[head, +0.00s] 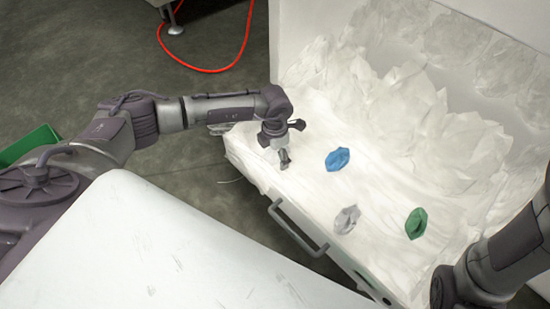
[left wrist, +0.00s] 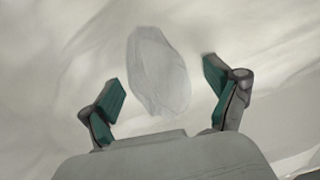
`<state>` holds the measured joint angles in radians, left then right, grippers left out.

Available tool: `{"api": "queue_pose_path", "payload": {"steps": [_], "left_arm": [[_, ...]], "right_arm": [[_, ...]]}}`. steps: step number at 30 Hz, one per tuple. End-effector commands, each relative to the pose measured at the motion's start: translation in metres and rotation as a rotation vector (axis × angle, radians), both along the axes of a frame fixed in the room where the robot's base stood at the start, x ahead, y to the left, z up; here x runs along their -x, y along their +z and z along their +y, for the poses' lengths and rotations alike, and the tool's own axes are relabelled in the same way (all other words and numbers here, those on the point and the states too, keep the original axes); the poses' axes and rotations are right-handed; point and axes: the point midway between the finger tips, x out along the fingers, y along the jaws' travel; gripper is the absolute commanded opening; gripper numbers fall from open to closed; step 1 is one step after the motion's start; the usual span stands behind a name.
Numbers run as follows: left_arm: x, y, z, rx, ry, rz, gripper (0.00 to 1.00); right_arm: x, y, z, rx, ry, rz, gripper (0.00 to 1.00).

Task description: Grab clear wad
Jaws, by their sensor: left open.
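A pale, see-through clear wad (left wrist: 158,70) lies on white film in the left wrist view, ahead of and between the fingers of my left gripper (left wrist: 163,80). The fingers have green inner pads, stand wide apart and hold nothing. In the head view my left gripper (head: 289,143) is over the left part of the film-filled bin. I cannot make out the clear wad under it there. The right gripper is not in view; only part of my right arm shows at the lower right.
A blue wad (head: 338,159), a grey wad (head: 346,219) and a green wad (head: 417,223) lie on the film (head: 310,195). Crumpled film (head: 440,120) is heaped at the back. The bin front has a handle (head: 298,228). A white surface (head: 150,250) is in the foreground.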

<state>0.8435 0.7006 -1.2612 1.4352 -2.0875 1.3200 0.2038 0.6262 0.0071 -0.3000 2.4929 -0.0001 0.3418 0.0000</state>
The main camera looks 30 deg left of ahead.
Motion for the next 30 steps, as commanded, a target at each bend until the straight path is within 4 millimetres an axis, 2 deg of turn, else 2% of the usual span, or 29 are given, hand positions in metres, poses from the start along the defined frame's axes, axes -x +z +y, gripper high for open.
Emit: {"api": "queue_pose_path", "payload": {"steps": [6, 18, 26, 30], "left_arm": [[0.0, 0.0002, -0.0001, 0.0, 0.0, 0.0, 0.89], [0.0, 0.0003, -0.0001, 0.0, 0.0, 0.0, 0.24], [-0.0003, 0.0016, -0.0001, 0.0, 0.0, 0.0, 0.23], [-0.0004, 0.0084, -0.0001, 0.0, 0.0, -0.001, 0.23]], "right_arm": [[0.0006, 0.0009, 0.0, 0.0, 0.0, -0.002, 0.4], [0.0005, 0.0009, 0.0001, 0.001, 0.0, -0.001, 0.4], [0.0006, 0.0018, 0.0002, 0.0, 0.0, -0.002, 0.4], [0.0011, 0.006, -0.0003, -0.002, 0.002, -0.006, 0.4]]}}
